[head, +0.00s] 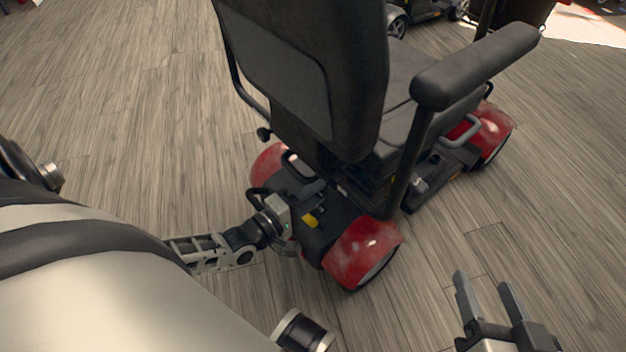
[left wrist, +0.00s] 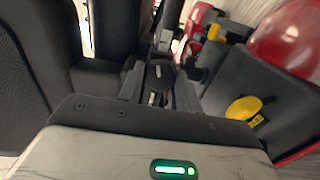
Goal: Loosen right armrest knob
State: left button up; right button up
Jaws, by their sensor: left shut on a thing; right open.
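A red and black scooter with a dark seat (head: 350,90) stands ahead, seen from behind. Its right armrest (head: 475,65) is on the right side of the seat. My left gripper (head: 318,188) reaches in low behind the seat back, above the rear deck. In the left wrist view my left gripper (left wrist: 158,90) is shut on a small dark part that appears to be the right armrest knob (left wrist: 159,72). The fingers hide much of it, and the head view does not show it clearly. My right gripper (head: 485,283) is open and empty over the floor at lower right.
Another dark knob (head: 264,134) shows at the left side of the seat. The wooden floor (head: 140,110) at left is clear.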

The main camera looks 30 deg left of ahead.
pick_arm(q)
jog(key=shift+n, duration=1.1)
pick_arm(e)
jog(key=shift+w+r, duration=0.1)
jog(key=shift+r, duration=0.3)
jog(key=shift+a, duration=0.1)
pick_arm(q)
jog(key=o, duration=1)
pick_arm(e)
jog(key=shift+f, duration=0.2)
pick_arm(q)
jog(key=p+v, duration=0.2)
jog(key=v, duration=1.4)
pick_arm(e)
jog(key=shift+d+f+g+h, duration=0.3)
jog(key=shift+d+f+g, duration=0.15)
jog(key=shift+f, duration=0.3)
